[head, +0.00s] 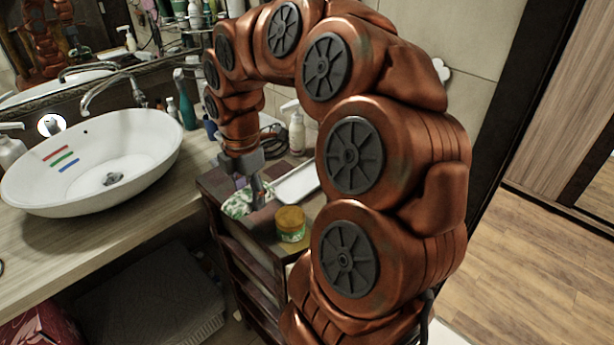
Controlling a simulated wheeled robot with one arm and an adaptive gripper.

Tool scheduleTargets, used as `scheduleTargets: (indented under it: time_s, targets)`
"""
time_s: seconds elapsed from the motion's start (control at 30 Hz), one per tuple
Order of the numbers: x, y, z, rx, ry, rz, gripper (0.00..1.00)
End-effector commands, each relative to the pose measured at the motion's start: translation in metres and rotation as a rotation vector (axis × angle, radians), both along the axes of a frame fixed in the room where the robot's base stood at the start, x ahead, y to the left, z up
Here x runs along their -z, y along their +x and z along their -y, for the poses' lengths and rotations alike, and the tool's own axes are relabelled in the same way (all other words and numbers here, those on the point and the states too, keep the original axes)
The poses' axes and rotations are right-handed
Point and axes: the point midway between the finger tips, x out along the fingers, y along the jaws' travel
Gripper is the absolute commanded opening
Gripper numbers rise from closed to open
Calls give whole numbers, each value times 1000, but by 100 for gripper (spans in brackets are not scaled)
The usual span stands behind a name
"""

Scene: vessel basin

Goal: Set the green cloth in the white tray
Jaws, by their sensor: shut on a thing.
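My gripper (257,192) points down over the top of a small dark wooden cabinet, right of the basin counter. It is shut on the green cloth (236,204), a white cloth with a green pattern at the cabinet's left side. The fingertips are small and partly dark in this view. The white tray (300,183) lies on the cabinet top just right of my gripper, and my arm hides its right part. The cloth is outside the tray, to its left. I cannot tell whether the cloth touches the cabinet top.
A jar with a yellow lid (290,222) stands in front of the tray. A white pump bottle (296,130) and a dark coiled cable (273,140) are behind it. The white basin (95,165) sits on the counter at left. Free floor (540,250) is at right.

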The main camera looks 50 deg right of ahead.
Motion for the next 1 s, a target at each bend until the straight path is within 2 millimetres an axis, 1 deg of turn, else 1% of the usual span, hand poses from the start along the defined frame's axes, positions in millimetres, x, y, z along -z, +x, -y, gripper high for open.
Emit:
scheduleTargets:
  time_s: [0.17,0.4,0.6,0.73,1.0]
  targets:
    - [-1,-1,34,6,2,2,26]
    - [5,-3,86,6,1,-1,26]
    - [9,-3,125,5,2,0,26]
    - [11,-3,140,3,1,1,26]
    - [13,-4,150,2,2,0,26]
